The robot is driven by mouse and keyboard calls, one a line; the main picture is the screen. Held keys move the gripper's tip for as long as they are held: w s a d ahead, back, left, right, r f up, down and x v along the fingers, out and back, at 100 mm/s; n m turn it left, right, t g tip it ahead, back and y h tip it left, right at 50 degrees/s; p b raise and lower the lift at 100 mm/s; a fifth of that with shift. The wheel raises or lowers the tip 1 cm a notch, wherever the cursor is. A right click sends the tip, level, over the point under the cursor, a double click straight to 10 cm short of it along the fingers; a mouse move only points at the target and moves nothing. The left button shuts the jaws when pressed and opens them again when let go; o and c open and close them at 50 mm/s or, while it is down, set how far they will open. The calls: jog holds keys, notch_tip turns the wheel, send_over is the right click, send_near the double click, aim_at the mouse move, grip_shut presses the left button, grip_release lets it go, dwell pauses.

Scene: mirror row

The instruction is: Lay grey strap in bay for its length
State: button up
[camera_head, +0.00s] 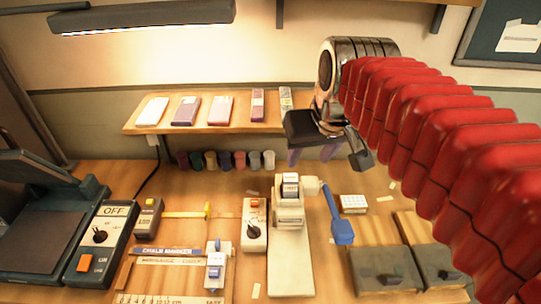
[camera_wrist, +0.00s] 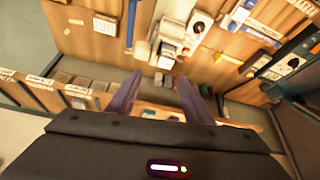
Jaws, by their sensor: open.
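My gripper (camera_head: 310,156) hangs in front of the wall shelf, above the back of the bench. Its two purple fingers are apart with nothing held between them. In the wrist view the fingers (camera_wrist: 160,82) are spread over the back part of the bench. I cannot pick out a grey strap with certainty in either view. I cannot tell which of the spaces is the bay. A labelled wooden edge (camera_wrist: 38,80) shows at the left of the wrist view.
The wall shelf (camera_head: 190,128) carries several flat boxes. Below it stand several small coloured pots (camera_head: 225,160). The bench holds a white dispenser-like device (camera_head: 289,215), a blue tool (camera_head: 340,228), a control box marked OFF (camera_head: 100,238) and grey blocks (camera_head: 385,270) at front right.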

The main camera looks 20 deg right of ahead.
jog(key=s+a+f, duration=0.4)
jog(key=s+f, duration=0.4)
jog(key=shift+s+a+n, duration=0.3)
jog(key=shift+n, duration=0.1)
jog(key=shift+f, duration=0.1)
jog(key=shift+c, duration=0.5)
dwell(1.1)
